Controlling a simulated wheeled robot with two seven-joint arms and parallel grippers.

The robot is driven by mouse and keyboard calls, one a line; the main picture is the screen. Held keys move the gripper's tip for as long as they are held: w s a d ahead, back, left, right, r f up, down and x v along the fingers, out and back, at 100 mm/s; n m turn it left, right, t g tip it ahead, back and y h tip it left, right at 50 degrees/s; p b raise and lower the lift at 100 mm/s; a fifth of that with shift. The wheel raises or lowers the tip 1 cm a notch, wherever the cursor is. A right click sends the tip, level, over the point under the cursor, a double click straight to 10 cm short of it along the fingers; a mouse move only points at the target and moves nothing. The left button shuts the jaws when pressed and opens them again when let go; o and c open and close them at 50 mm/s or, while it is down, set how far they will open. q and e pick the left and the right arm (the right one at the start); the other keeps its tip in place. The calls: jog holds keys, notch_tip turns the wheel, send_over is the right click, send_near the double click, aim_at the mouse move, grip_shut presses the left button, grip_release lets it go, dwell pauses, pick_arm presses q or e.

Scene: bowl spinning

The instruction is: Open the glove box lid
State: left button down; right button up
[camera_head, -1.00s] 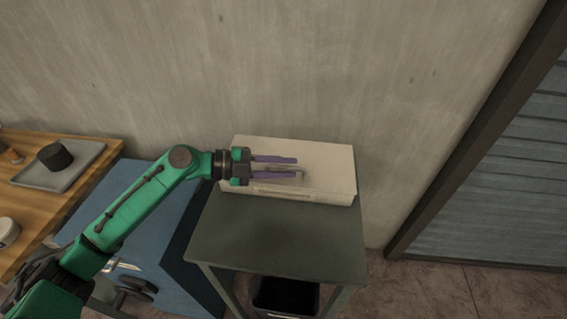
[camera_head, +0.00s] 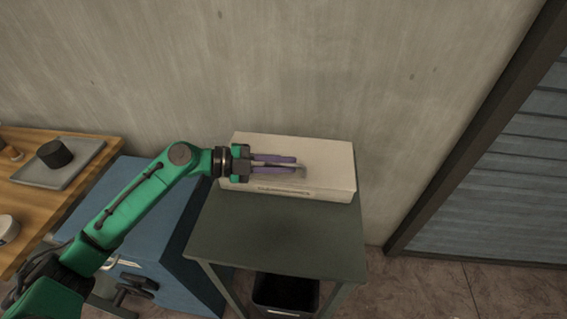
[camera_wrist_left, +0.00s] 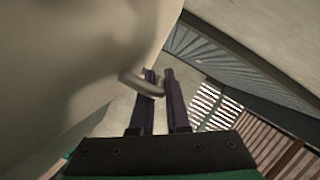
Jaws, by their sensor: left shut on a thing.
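The glove box (camera_head: 325,160) is a pale, low, rectangular box on the dark green table, against the wall. Its lid looks closed or nearly so. My left gripper (camera_head: 296,164) reaches over the lid from the left, its two purple fingers close together and shut on the small metal handle on the lid. In the left wrist view the bent grey handle (camera_wrist_left: 140,83) passes between the fingertips (camera_wrist_left: 160,75), and the pale box surface fills the left side. The fingers partly hide the handle in the head view. My right gripper is not in view.
The dark green table (camera_head: 280,235) has a bare front half, with a black bin (camera_head: 285,293) below. A blue cabinet (camera_head: 150,225) stands left. A wooden counter (camera_head: 40,215) at far left holds a grey tray (camera_head: 85,165) with a dark round object.

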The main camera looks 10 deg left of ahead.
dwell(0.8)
pick_arm(q)
jog(key=shift+r, duration=0.2)
jog(key=shift+w+r+n+g, duration=0.3)
jog(key=shift+r+n, duration=0.3)
jog(key=shift+r, duration=0.25)
jog(key=r+n, duration=0.1)
jog(key=w+r+g, duration=0.1)
jog(key=w+r+n+p, duration=0.1)
jog(key=r, duration=0.1)
jog(key=shift+w+r+n+y, duration=0.1)
jog(key=shift+w+n+y, duration=0.05)
jog(key=shift+n+y, duration=0.2)
jog(key=shift+w+r+n+g+p, duration=0.4)
jog(key=shift+w+r+n+g, duration=0.3)
jog(key=shift+w+r, duration=0.15)
jog(key=c, duration=1.2)
grip_release()
jog(key=shift+a, duration=0.1)
